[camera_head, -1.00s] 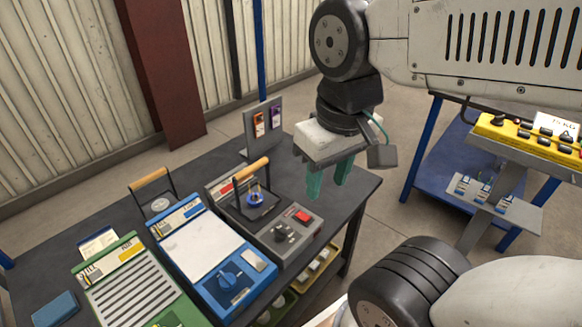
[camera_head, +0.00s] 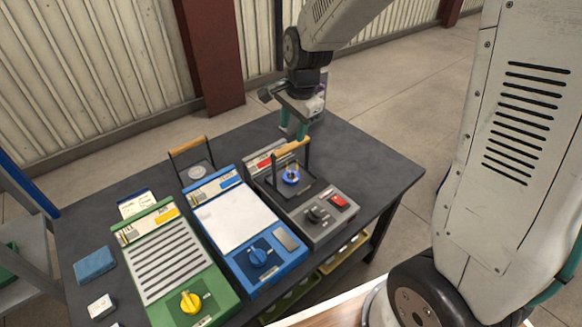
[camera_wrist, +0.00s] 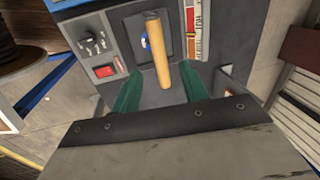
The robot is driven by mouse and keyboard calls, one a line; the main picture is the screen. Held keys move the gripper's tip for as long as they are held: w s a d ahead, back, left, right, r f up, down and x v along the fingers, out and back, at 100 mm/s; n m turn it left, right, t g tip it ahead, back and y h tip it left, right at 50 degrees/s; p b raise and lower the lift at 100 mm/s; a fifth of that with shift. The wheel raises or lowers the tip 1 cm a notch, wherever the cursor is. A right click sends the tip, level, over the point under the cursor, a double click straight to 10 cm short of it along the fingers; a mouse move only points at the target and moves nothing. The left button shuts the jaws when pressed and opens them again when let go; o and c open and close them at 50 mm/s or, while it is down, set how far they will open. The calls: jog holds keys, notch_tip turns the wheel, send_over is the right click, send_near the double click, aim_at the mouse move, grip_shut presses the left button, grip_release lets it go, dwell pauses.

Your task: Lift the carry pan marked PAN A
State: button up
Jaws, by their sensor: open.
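A second pan with a wooden handle (camera_head: 188,145) and a pale disc stands at the table's back, behind the blue unit. I cannot read PAN A on either. My gripper (camera_head: 293,131), with teal fingers, is open and empty just behind the first pan's handle. In the wrist view my gripper (camera_wrist: 160,72) has a finger on each side of the handle's near end, with gaps.
The blue unit (camera_head: 262,275) with a white plate and the green slatted unit (camera_head: 200,300) stand left of the grey unit. A blue block (camera_head: 95,264) lies at the table's left. The dark table top (camera_head: 385,180) is clear at right. Bins sit on a shelf below.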

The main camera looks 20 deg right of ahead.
aim_at(291, 145)
jog(key=shift+w+f, duration=0.35)
jog(key=shift+f, duration=0.1)
jog(key=f, duration=0.5)
jog(key=w+f, duration=0.1)
jog(key=f, duration=0.1)
jog(key=shift+a+f, duration=0.15)
jog(key=shift+f, duration=0.15)
grip_shut()
